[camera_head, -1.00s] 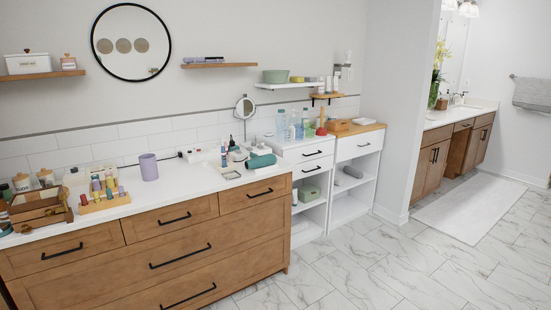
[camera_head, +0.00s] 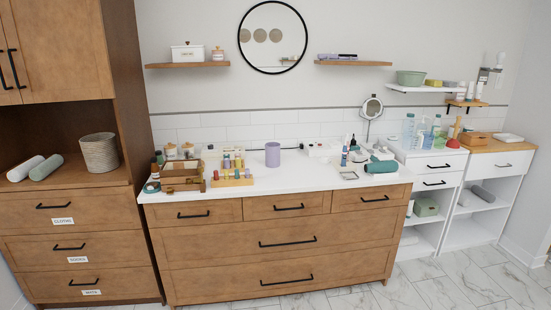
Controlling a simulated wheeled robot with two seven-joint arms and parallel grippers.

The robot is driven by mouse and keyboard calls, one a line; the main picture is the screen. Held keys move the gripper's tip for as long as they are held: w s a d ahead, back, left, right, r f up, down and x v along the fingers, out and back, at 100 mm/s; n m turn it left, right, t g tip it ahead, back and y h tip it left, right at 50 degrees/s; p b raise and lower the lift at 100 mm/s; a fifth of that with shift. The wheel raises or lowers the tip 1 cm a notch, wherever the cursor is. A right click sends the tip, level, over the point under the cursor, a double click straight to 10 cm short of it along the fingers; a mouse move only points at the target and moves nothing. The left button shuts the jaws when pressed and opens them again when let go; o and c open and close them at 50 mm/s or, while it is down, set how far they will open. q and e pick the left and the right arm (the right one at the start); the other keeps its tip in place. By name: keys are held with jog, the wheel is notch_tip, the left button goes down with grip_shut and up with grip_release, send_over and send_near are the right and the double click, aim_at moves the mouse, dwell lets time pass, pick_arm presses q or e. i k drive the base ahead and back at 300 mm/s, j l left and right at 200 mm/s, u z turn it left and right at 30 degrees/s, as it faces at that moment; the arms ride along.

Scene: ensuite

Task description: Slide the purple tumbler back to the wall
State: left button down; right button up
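The purple tumbler (camera_head: 272,154) stands upright on the white countertop (camera_head: 290,182) of the wooden dresser, near the middle of its length. It sits towards the back, in front of the white tiled wall (camera_head: 240,131); I cannot tell whether it touches the wall. Neither of my grippers is in view.
Left of the tumbler are a rack of small bottles (camera_head: 232,177) and a wooden organiser box (camera_head: 183,172). To its right are a white box (camera_head: 319,150), a round mirror (camera_head: 371,108) and a teal rolled item (camera_head: 381,166). The counter in front of the tumbler is clear.

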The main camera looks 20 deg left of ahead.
aim_at(272, 149)
jog(key=i+u, duration=0.15)
jog(key=u, duration=0.2)
jog(key=i+l+u, duration=0.15)
jog(key=u, duration=0.2)
